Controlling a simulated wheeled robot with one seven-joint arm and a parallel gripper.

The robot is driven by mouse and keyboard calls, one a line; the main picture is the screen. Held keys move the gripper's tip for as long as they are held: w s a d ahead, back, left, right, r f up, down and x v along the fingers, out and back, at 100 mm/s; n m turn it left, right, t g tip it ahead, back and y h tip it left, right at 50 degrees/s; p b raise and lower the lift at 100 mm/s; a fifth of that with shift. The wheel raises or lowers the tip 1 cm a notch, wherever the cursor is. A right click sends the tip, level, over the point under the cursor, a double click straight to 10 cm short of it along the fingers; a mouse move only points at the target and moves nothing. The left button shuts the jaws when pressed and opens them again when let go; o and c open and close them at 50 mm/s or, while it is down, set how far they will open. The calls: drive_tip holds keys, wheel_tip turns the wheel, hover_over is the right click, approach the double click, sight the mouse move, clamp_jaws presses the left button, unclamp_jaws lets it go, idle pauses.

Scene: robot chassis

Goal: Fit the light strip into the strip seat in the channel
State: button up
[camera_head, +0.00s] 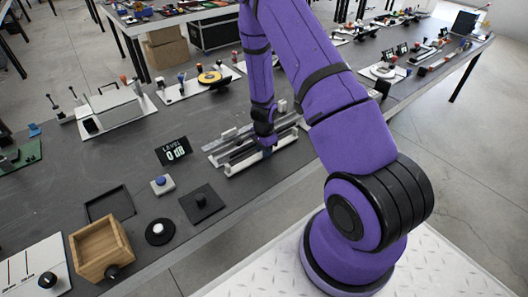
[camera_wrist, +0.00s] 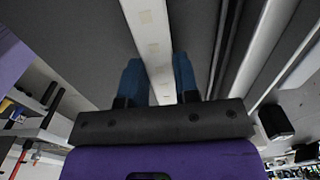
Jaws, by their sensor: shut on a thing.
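The light strip (camera_wrist: 150,35) is a long pale bar with faint square marks. In the wrist view it runs between the two blue fingers of my gripper (camera_wrist: 158,72), which is shut on it. In the head view my gripper (camera_head: 266,150) is low over the front side of the channel fixture (camera_head: 232,150), a set of long grey and white rails. The wrist view shows dark grooves and a white rail (camera_wrist: 262,45) to the right of the strip, roughly alongside it. The strip seat cannot be told apart, and my wrist hides part of the fixture.
A blue button box (camera_head: 162,184), a black knob plate (camera_head: 202,203) and a wooden box (camera_head: 101,247) lie nearer. A white device (camera_head: 112,107) stands behind left. The dark table's front edge is close.

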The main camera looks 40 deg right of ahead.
wheel_tip(320, 180, up, 2)
drive_tip(key=shift+r, duration=0.2)
drive_tip(key=shift+s+r, duration=0.15)
drive_tip(key=shift+r, duration=0.15)
drive_tip(key=s+d+r, duration=0.1)
drive_tip(key=s, duration=1.4)
drive_tip(key=shift+s+d+r, duration=0.15)
drive_tip(key=shift+s+d, duration=0.2)
drive_tip(key=shift+w, duration=0.1)
drive_tip(key=w+a+n, duration=0.2)
drive_tip(key=w, duration=0.1)
drive_tip(key=w+a+r+n, duration=0.1)
drive_tip(key=w+a+n, duration=0.1)
drive_tip(key=w, duration=0.2)
drive_tip(key=w+a+n, duration=0.2)
drive_tip(key=w+n, duration=0.1)
drive_tip(key=shift+w+r, duration=0.2)
drive_tip(key=shift+w, duration=0.1)
drive_tip(key=w+a+r+n, duration=0.4)
drive_tip(key=w+a+n, duration=0.4)
drive_tip(key=w+n, duration=0.2)
drive_tip(key=shift+w+a+r+n, duration=0.3)
drive_tip(key=shift+w+a, duration=0.1)
drive_tip(key=shift+w, duration=0.1)
